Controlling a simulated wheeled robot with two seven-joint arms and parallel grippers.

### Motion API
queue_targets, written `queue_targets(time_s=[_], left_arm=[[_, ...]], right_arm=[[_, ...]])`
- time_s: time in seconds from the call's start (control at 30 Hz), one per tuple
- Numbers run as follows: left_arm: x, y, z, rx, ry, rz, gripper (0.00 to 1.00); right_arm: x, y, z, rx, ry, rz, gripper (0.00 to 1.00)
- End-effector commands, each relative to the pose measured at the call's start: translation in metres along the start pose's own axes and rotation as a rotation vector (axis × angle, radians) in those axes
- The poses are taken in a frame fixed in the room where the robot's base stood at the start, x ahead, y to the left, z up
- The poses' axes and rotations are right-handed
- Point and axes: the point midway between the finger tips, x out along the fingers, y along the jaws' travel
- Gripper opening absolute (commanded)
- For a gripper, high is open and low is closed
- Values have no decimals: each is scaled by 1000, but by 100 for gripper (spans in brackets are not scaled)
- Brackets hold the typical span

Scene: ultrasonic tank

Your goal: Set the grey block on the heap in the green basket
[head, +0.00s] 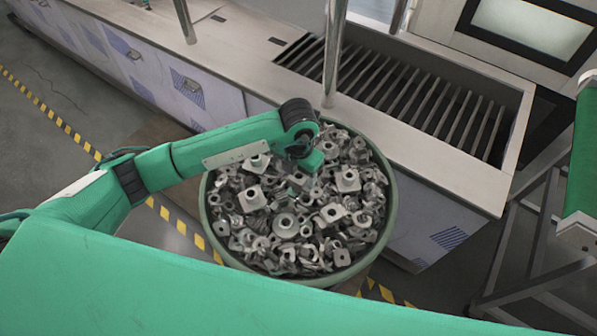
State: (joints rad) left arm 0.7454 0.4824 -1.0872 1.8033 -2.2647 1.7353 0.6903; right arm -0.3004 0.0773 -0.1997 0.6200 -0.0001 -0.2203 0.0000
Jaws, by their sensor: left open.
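My left arm comes in from the left, and my left gripper (306,172) is open, low over the back middle of the heap. The wrist partly hides its fingers, and I cannot tell whether they touch the parts. Several blocky grey pieces lie on the heap, and I cannot tell which is the grey block. My right gripper is not in view.
A long metal counter (440,165) runs behind the basket, with a slatted tank opening (400,95) and upright metal posts (335,50). A green-topped stand (583,160) is at the right edge. Yellow-black tape (180,228) marks the floor.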

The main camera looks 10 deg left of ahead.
Motion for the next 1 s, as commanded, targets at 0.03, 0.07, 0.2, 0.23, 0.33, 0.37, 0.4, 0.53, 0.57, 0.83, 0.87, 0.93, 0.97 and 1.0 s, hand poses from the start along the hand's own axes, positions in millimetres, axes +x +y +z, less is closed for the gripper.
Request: queue_targets(time_s=[0.03,0.07,0.2,0.23,0.33,0.37,0.4,0.53,0.57,0.83,0.87,0.93,0.97,1.0], left_arm=[[-4,0,0,0,-1,0,61],[-6,0,1,0,-3,0,61],[-30,0,2,2,-7,0,61],[-36,0,2,1,-7,1,61],[-60,0,2,1,-7,0,61],[-67,0,2,1,-8,1,61],[-75,0,1,3,-6,1,61],[-98,0,1,2,-5,0,61],[-103,0,1,1,-4,1,61],[-122,0,0,1,0,0,61],[-122,0,0,0,0,0,61],[-122,0,0,0,0,0,61],[-122,0,0,0,0,0,61],[-122,0,0,0,0,0,61]], right_arm=[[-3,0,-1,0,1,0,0],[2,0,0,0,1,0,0],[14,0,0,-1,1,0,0],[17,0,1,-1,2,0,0],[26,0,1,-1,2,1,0],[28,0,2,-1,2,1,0],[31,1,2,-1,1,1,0],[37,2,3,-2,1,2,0],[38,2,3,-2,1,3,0],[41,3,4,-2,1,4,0],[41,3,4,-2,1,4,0],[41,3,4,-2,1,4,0],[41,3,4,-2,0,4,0],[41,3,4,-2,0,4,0]])
